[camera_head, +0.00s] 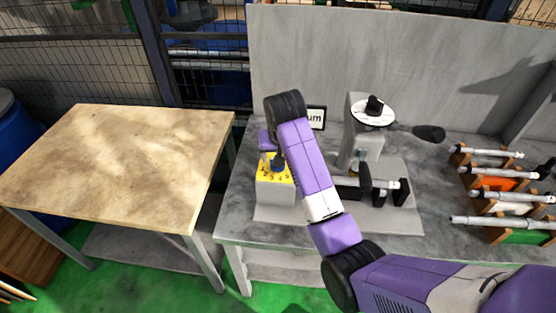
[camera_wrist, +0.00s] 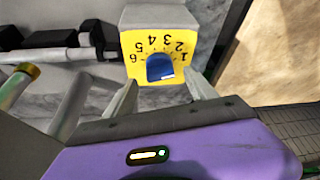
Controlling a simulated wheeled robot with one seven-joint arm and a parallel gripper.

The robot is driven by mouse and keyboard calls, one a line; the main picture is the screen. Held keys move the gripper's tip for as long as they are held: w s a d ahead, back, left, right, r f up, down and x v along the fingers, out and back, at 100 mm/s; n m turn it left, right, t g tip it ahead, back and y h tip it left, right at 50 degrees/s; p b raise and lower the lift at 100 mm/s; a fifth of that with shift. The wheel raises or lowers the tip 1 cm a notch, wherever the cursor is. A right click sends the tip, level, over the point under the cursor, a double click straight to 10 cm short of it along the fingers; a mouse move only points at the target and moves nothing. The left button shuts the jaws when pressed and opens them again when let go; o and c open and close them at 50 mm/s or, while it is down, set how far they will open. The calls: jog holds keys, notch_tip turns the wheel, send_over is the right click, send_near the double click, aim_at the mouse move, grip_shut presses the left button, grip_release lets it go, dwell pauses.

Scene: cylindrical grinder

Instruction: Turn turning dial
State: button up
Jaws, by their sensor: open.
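The turning dial (camera_wrist: 160,67) is a blue knob on a yellow plate (camera_wrist: 133,42) marked with black numbers, upside down in the wrist view. In the head view the yellow plate (camera_head: 268,172) tops a grey box left of the grinder, and the dial (camera_head: 277,162) is partly hidden by my arm. My gripper (camera_wrist: 162,95) is open in the wrist view, its two fingers on either side of the dial's near side and apart from it. In the head view my gripper (camera_head: 270,145) is over the box, mostly hidden by the wrist.
The grinder (camera_head: 358,130) stands right of the box on the grey bench (camera_head: 235,215). Racks with metal rods (camera_head: 500,190) fill the bench's right side. A small sign (camera_head: 317,117) stands behind my arm. A bare wooden table (camera_head: 120,160) is at left.

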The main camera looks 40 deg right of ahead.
jog(key=shift+v, duration=1.9)
